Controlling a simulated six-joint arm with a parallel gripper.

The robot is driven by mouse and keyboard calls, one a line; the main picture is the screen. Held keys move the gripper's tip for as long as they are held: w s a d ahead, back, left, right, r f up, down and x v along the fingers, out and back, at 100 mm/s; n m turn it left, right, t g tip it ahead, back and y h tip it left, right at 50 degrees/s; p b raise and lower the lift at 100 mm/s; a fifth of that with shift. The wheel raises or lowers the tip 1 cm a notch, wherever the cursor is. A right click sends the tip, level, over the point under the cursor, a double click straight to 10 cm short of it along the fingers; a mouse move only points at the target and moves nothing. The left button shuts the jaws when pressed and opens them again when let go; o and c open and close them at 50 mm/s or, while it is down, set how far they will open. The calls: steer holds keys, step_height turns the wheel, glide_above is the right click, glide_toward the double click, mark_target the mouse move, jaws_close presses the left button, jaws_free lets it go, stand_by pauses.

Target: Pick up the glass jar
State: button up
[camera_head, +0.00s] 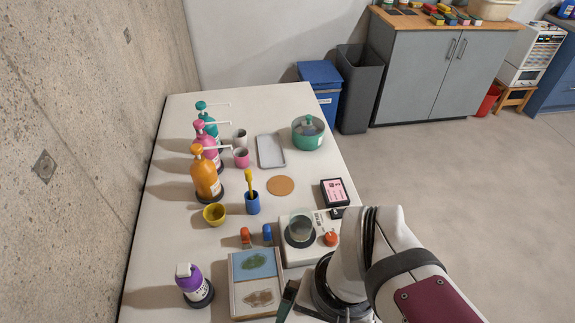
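A clear glass jar (300,226) stands upright on the round dark plate of a white device (297,257) with a red-orange knob. It is near the right edge of the white table, just up and left of my arm. My arm comes in from the lower right, and its wrist is just below the device. A dark greenish piece of my gripper (287,299) shows at the bottom, beside the picture board. The fingertips are mostly hidden or cut off, so I cannot tell their opening. My gripper appears to be apart from the jar.
A board with two pictures (243,296) lies left of my gripper. Small red and blue items (267,233), a blue cup (252,203) and a framed pink card (334,192) stand near the jar. Pump bottles (206,181) line the left. A green pot (308,137) is farther back.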

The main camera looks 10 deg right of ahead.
steer(key=w+d+f+n+t+h, duration=0.1)
steer(key=w+f+t, duration=0.1)
steer(key=w+f, duration=0.35)
steer(key=w+d+f+n+t, duration=0.1)
steer(key=w+f+t, duration=0.1)
steer(key=w, duration=0.7)
steer(key=n+t+h, duration=0.2)
steer(key=t, duration=0.3)
glide_toward(299, 218)
steer(key=x, duration=0.4)
steer(key=shift+d+f, duration=0.2)
steer(key=shift+f, duration=0.25)
steer(key=x, duration=0.5)
steer(key=shift+w+a+r, duration=0.1)
steer(key=shift+c, duration=0.3)
steer(key=c, duration=1.4)
steer(key=shift+c, duration=0.5)
steer(key=shift+r, duration=0.15)
